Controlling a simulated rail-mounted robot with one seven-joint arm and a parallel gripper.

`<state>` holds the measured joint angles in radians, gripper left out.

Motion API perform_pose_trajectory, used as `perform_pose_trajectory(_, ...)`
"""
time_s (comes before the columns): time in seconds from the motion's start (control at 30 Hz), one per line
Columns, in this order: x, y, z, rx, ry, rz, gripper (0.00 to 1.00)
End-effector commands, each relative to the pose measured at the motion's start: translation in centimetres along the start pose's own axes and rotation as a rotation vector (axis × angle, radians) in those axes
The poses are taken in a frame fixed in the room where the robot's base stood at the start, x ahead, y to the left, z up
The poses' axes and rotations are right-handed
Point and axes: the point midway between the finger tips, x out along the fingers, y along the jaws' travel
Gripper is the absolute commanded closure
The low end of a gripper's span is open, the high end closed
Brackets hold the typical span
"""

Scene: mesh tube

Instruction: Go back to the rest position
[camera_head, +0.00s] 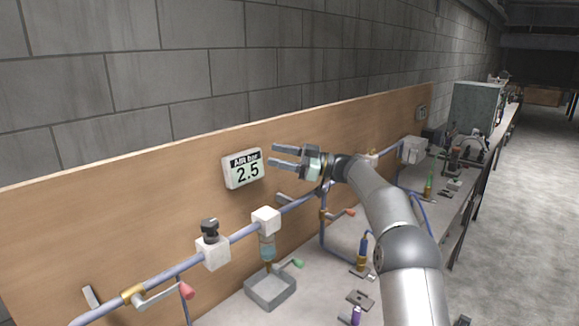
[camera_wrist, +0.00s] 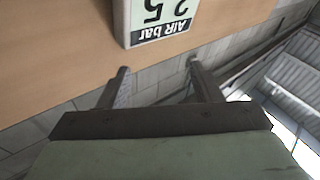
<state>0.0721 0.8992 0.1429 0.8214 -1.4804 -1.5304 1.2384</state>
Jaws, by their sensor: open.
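My gripper (camera_head: 273,155) is open and empty. In the head view it is raised above the workbench, in front of the wooden backboard. Its two fingers point left, just right of the air gauge. In the wrist view both fingers of my gripper (camera_wrist: 160,74) show apart with nothing between them. The air gauge (camera_head: 243,169) is a white box on the backboard that reads "AIR bar 2.5". It also shows upside down at the top of the wrist view (camera_wrist: 160,22). My arm reaches up from the lower right of the head view.
A blue air pipe (camera_head: 245,232) with white blocks, valves and a red handle (camera_head: 187,291) runs along the backboard (camera_head: 150,225). A grey open box (camera_head: 270,290) stands on the bench below. A grey cabinet (camera_head: 475,107) stands farther back. The floor (camera_head: 520,220) at right is clear.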

Motion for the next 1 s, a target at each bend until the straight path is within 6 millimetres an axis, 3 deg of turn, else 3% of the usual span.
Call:
perform_pose_trajectory(0.03, -0.4, 1.6, -2.8, -0.046, 0.008, 0.169, 0.41)
perform_pose_trajectory(0.17, -2.7, 4.6, -6.4, -0.102, -0.039, 0.609, 0.41)
perform_pose_trajectory(0.27, -6.6, 4.2, -6.8, -0.078, -0.154, 0.921, 0.41)
perform_pose_trajectory(0.33, -10.2, 2.2, -6.0, -0.028, -0.274, 1.120, 0.41)
perform_pose_trajectory(0.5, -18.2, -7.0, -1.4, 0.183, -0.605, 1.429, 0.41)
perform_pose_trajectory(0.6, -21.4, -13.5, 1.4, 0.325, -0.779, 1.508, 0.41)
perform_pose_trajectory(0.67, -22.8, -17.6, 3.0, 0.415, -0.877, 1.530, 0.41)
perform_pose_trajectory(0.8, -25.0, -27.6, 6.5, 0.637, -1.087, 1.524, 0.41)
perform_pose_trajectory(1.0, -25.8, -40.8, 10.2, 0.938, -1.315, 1.406, 0.41)
